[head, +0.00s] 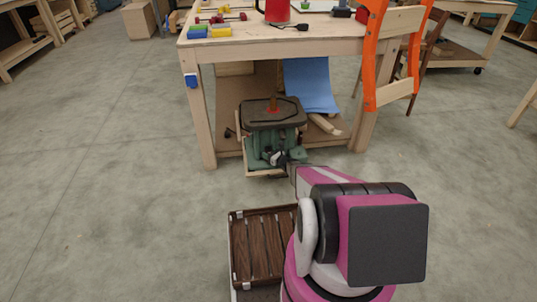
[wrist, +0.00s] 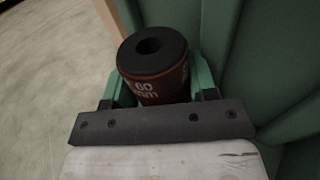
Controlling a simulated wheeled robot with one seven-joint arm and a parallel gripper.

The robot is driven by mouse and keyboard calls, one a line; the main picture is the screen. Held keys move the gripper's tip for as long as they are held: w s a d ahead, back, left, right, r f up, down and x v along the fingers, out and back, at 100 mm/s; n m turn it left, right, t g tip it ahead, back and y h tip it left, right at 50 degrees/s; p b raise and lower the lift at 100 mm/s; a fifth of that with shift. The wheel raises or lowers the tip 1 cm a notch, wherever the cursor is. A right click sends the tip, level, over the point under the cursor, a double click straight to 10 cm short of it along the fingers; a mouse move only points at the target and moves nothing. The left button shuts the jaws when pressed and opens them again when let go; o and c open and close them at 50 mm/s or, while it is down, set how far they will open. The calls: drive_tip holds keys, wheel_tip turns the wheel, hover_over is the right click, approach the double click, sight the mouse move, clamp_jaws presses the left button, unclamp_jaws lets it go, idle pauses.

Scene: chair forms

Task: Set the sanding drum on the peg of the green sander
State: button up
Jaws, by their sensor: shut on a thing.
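The green sander (head: 276,136) stands low under the wooden workbench, with a dark, flat top. Its reddish peg (head: 273,104) rises from the middle of that top and looks bare. My gripper (head: 281,158) is in front of the sander's green body, below the top. In the wrist view my gripper (wrist: 161,90) is shut on the sanding drum (wrist: 158,84), a brown-red cylinder with a black end, a round hole and pale lettering. Green sander panels (wrist: 255,50) lie close behind and right of the drum. The peg does not show in the wrist view.
The workbench (head: 272,47) overhangs the sander, with a leg (head: 202,120) on each side. A blue sheet (head: 312,85) hangs behind it, and an orange-framed chair (head: 386,55) stands at the right. The floor (head: 120,180) at left is clear.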

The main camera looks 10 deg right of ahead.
drive_tip(key=shift+f, duration=1.4)
idle(0.4)
drive_tip(key=o, duration=1.1)
drive_tip(key=shift+d, duration=0.15)
